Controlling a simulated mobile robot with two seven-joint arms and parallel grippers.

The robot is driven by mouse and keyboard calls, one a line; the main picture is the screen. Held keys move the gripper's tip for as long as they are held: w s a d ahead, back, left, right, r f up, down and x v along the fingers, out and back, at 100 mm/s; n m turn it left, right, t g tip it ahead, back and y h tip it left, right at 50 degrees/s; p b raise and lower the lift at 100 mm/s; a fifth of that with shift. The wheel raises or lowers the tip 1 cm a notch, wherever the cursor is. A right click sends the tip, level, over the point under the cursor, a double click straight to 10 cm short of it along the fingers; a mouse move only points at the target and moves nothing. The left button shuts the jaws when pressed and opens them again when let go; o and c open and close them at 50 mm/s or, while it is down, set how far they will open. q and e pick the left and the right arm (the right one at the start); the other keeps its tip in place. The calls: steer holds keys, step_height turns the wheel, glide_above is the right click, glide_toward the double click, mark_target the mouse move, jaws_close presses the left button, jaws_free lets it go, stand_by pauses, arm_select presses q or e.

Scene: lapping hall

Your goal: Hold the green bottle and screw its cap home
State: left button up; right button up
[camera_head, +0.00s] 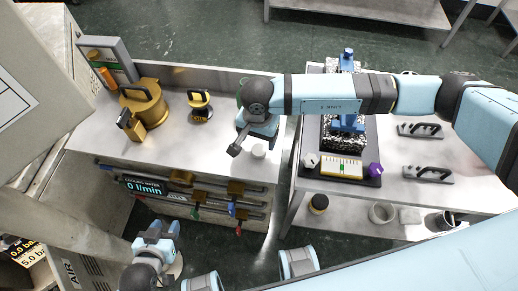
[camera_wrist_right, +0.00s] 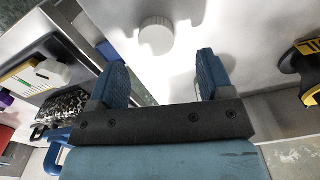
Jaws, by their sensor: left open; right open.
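A small white round cap (camera_head: 258,151) lies on the grey bench top. In the right wrist view the cap (camera_wrist_right: 157,36) is just beyond my fingertips, between their lines and apart from them. My right gripper (camera_head: 248,143) is open and empty above the bench beside the cap; its two blue fingers (camera_wrist_right: 157,62) show spread apart. A green edge (camera_head: 240,88), perhaps the green bottle, shows beside my right wrist, which hides the rest. My left gripper (camera_head: 160,234) is open and empty, low in front of the bench, away from the cap.
A brass pot (camera_head: 144,103) and a brass-and-black piece (camera_head: 200,105) stand on the bench's left side. A second table (camera_head: 400,190) at right holds a granite block, a gauge board and black-handled tools. Bench top around the cap is clear.

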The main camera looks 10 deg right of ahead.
mark_target(259, 148)
steer(key=shift+s+d+f+p, duration=0.1)
steer(key=shift+f+p, duration=0.1)
steer(key=shift+f, duration=1.15)
steer(key=shift+d+f+p, duration=0.1)
steer(key=shift+f+p, duration=0.1)
steer(key=shift+f, duration=1.1)
steer(key=c, duration=1)
steer(key=shift+r, duration=0.1)
step_height(259, 148, up, 20)
steer(key=b, duration=0.1)
